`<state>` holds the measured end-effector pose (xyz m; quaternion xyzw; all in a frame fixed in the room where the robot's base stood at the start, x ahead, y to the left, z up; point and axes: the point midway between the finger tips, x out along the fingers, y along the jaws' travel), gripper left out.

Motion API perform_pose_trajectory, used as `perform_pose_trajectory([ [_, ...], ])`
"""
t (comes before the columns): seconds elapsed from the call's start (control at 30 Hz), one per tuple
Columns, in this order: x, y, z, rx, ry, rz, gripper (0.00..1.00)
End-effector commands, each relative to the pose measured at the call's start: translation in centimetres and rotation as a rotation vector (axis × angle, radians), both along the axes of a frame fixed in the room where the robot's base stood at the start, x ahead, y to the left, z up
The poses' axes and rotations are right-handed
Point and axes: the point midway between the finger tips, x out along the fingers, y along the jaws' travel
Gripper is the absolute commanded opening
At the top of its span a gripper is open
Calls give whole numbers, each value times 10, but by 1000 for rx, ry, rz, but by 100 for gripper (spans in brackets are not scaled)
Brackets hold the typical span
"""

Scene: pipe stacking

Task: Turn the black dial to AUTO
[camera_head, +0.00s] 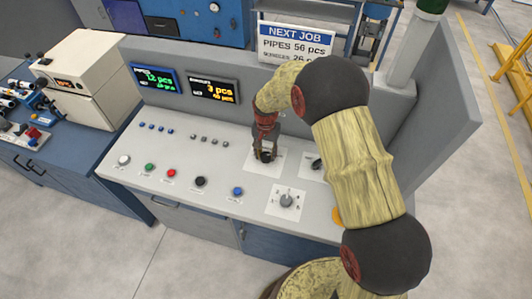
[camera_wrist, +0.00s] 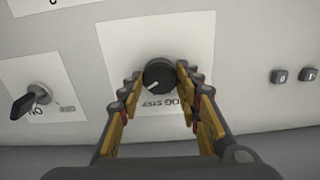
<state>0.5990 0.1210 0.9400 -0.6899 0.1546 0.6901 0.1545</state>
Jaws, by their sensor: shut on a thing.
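The black dial (camera_wrist: 160,76) is a round knob with a white mark, set on a white label plate (camera_wrist: 200,35) on the grey console. In the wrist view its mark points to the lower left of the picture. Upside-down lettering like "STEP" shows below it; the word AUTO cannot be read. My gripper (camera_wrist: 158,82) has its fingers on either side of the dial and is shut on it. In the head view my gripper (camera_head: 265,150) reaches down over the dial, which is mostly hidden.
A black-handled switch (camera_wrist: 30,100) sits beside the dial's plate, also seen in the head view (camera_head: 317,163). A grey rotary knob (camera_head: 287,200) and a blue button (camera_head: 238,191) are nearer. Two displays (camera_head: 215,91) and a sign (camera_head: 296,42) stand behind.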

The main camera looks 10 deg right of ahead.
Motion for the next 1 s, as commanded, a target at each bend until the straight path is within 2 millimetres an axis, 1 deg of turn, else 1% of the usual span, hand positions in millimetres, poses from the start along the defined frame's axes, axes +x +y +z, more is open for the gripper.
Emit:
perform_pose_trajectory([
  [0.5,0,0,0,0,1,-18,9],
  [0.53,0,0,0,0,1,-18,36],
  [0.83,0,0,0,0,0,-17,53],
  [1.0,0,0,0,0,0,-17,53],
])
